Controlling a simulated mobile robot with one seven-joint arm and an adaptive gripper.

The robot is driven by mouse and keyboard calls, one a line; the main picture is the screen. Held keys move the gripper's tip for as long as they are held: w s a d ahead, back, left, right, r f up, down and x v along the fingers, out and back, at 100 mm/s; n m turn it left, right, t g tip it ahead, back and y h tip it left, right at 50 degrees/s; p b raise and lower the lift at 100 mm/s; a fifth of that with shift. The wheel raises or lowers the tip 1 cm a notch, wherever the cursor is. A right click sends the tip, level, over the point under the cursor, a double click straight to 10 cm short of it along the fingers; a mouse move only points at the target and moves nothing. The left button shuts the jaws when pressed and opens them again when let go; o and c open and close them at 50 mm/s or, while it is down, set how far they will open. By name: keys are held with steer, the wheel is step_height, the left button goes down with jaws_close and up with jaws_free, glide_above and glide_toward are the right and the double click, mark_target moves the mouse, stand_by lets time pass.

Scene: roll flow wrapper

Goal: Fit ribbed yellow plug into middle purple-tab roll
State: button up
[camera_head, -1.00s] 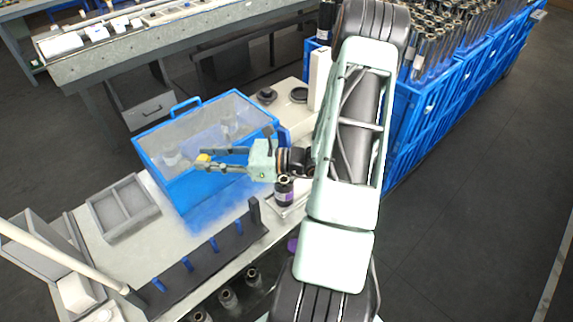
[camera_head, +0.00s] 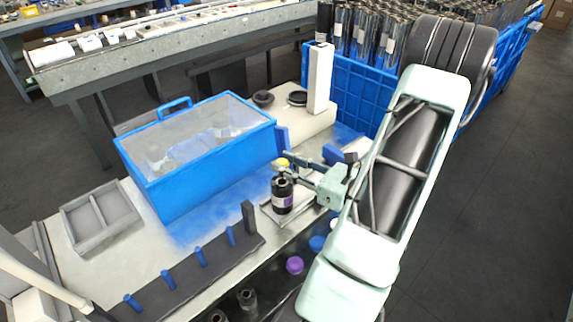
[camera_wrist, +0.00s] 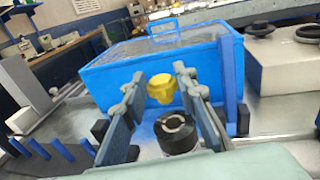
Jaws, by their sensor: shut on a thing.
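The yellow plug (camera_head: 282,163) is between the fingertips of my gripper (camera_head: 292,161), which is shut on it. In the wrist view the plug (camera_wrist: 161,88) shows a wide head and narrower lower end, held by my gripper's fingertips (camera_wrist: 160,84). A black roll with a purple mark on its label (camera_head: 283,196) stands upright on a small plate at the bench's front edge. Its round top with a central hole (camera_wrist: 177,132) shows below the plug in the wrist view. The plug is above the roll and apart from it.
A blue bin with a clear lid (camera_head: 205,160) stands behind and left. A dark rack with blue pegs (camera_head: 200,275) and a grey divided tray (camera_head: 101,217) are left. A white post (camera_head: 319,78) stands behind. Purple (camera_head: 295,265) and blue (camera_head: 317,243) round parts lie below the edge.

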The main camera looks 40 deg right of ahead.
mark_target(287, 184)
steer(key=shift+f+b, duration=1.65)
steer(key=shift+f, duration=0.7)
steer(key=shift+r+p, duration=0.3)
steer(key=shift+r+p, duration=0.4)
steer(key=shift+r, duration=0.1)
steer(key=shift+r, duration=0.1)
steer(key=shift+r+p, duration=0.65)
steer(key=shift+r, duration=0.1)
stand_by(0.6)
steer(key=o, duration=0.5)
steer(key=shift+c, duration=0.2)
